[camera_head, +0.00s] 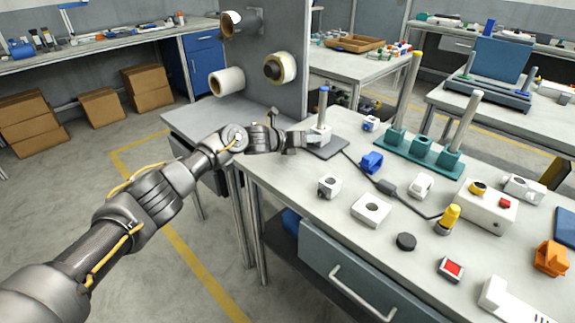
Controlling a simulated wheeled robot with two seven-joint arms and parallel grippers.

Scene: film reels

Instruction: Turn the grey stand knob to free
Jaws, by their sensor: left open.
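A small stand rises from a dark base plate (330,149) at the back left of the workbench. It has an upright post (323,103) with a blue top and a light grey block low down. I cannot make out the grey knob clearly; it is small and partly behind my gripper. My left arm comes in from the left, and my left gripper (304,142) is open at the left side of the stand, its fingers pointing right toward the low block. I cannot tell whether they touch it. My right gripper is not in view.
A teal base (420,152) with two tall posts stands right of the stand. A black cable runs from the plate to an inline box (387,187). A blue clamp (371,162) and white blocks lie in front. A grey panel with reels (279,68) stands behind.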

